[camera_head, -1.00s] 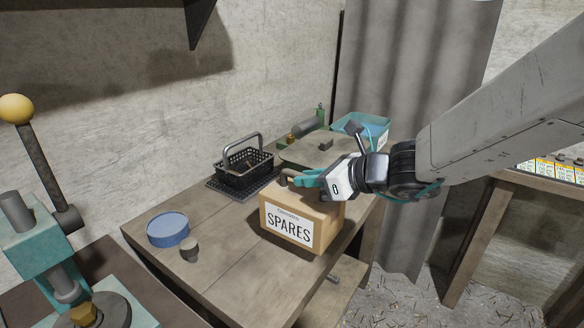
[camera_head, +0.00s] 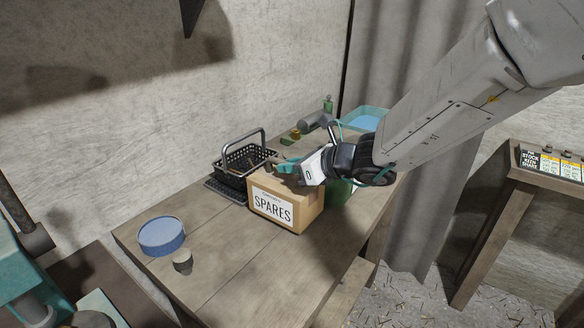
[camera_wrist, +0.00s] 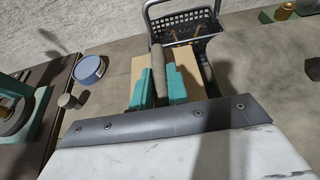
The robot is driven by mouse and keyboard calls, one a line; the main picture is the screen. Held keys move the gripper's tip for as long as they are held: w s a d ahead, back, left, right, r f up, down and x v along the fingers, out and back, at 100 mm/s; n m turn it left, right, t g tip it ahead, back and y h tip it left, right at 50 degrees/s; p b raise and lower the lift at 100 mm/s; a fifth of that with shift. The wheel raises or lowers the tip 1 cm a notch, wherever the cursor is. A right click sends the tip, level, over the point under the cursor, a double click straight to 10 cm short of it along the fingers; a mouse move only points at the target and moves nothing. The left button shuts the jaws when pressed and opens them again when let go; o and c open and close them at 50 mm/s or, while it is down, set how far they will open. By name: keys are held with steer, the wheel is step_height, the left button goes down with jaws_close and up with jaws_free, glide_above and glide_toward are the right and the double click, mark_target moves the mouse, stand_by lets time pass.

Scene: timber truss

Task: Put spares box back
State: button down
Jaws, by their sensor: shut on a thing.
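The spares box (camera_head: 283,203) is a cardboard-coloured box with a white "SPARES" label, upright at the bench's middle, close to the black basket. My gripper (camera_head: 279,166) reaches it from the right, its teal fingers at the top of the box. In the wrist view the fingers (camera_wrist: 160,86) are shut on the grey bar-like handle on top of the box (camera_wrist: 137,68). Whether the box's underside touches the bench cannot be told. My gripper and arm hide part of the box's top and what lies behind.
The black wire basket (camera_head: 240,160) with a raised handle stands just behind the box. A blue round tin (camera_head: 161,236) and a small grey cup (camera_head: 182,261) stand at the bench's front left. A green object (camera_head: 339,192) is right of the box. The bench's front (camera_head: 235,275) is clear.

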steer(key=shift+f, duration=0.5)
steer(key=c, duration=1.4)
jaws_free()
steer(key=shift+f, duration=0.15)
steer(key=shift+o, duration=0.2)
steer(key=v, duration=1.2)
steer(key=shift+d, duration=0.1)
